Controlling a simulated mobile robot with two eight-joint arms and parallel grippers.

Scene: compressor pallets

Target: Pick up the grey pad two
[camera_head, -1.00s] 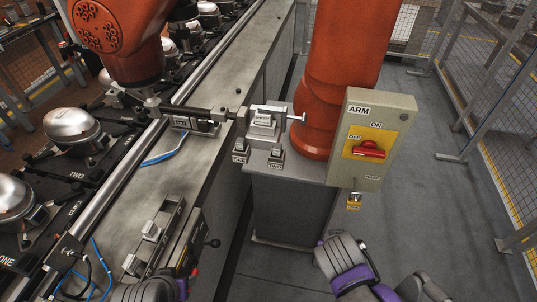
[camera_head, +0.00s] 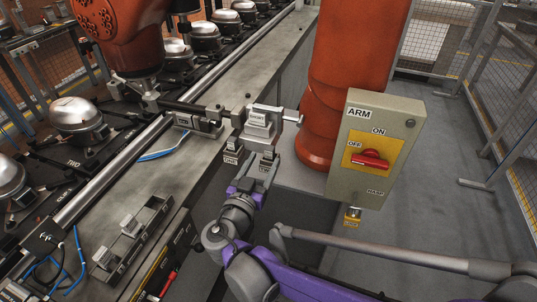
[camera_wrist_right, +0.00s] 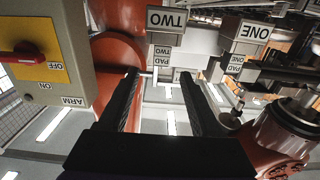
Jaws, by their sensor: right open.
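In the right wrist view the TWO block (camera_wrist_right: 166,22) shows upside down, above a smaller PAD TWO label. My right gripper (camera_head: 257,177) reaches up to pad two from the near side. Its two dark fingers (camera_wrist_right: 160,78) are apart with nothing held between them. In the wrist view the pad lies just beyond the fingertips; I cannot tell whether they touch it. My left gripper is out of view.
The ARM switch box (camera_head: 368,150) and an orange column (camera_head: 350,60) are close on the right. A grey tray (camera_head: 133,230) lies on the bench.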

